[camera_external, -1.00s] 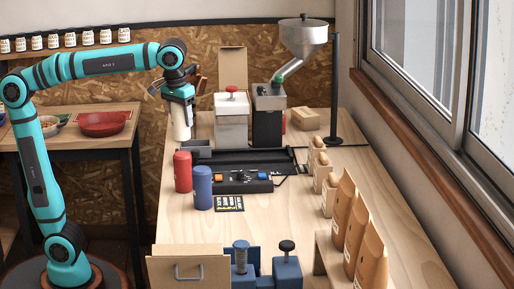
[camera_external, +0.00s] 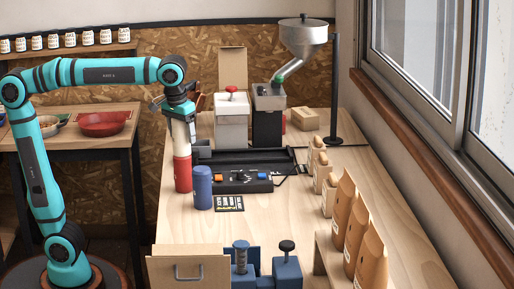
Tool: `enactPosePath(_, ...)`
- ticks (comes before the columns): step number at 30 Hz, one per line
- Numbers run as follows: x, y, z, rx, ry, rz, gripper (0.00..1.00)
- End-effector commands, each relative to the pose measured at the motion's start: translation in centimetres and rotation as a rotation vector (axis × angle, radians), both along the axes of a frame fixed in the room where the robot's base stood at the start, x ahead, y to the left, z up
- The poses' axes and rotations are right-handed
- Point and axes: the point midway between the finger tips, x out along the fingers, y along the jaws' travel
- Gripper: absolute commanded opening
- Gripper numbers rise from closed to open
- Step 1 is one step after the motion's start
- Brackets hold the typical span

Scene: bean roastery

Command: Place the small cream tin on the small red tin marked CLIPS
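The cream tin (camera_external: 181,139) is upright, directly over the red tin (camera_external: 183,175) on the wooden table. Its lower end meets the red tin's top in this view, with no visible gap. Whether it rests there with its weight cannot be told. My gripper (camera_external: 180,117) points down and is shut on the upper part of the cream tin. The CLIPS marking on the red tin is not readable here.
A blue tin (camera_external: 203,188) stands close to the right of the red tin. A black tray unit (camera_external: 240,181) with knobs and a dark card (camera_external: 229,204) lie beside it. A grinder (camera_external: 268,112) and a white machine (camera_external: 231,122) stand behind. The table's left edge is near.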

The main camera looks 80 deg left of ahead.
Motion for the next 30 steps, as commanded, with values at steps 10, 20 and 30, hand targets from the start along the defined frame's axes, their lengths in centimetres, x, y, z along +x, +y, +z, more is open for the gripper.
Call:
enactPosePath(10, 0.0, 0.0, 0.2, -0.001, -0.001, 0.000, 0.74)
enactPosePath(20, -0.4, -0.5, 4.7, -0.001, -0.003, -0.001, 0.74)
enactPosePath(30, -1.1, -1.1, 10.5, -0.001, -0.002, 0.000, 0.74)
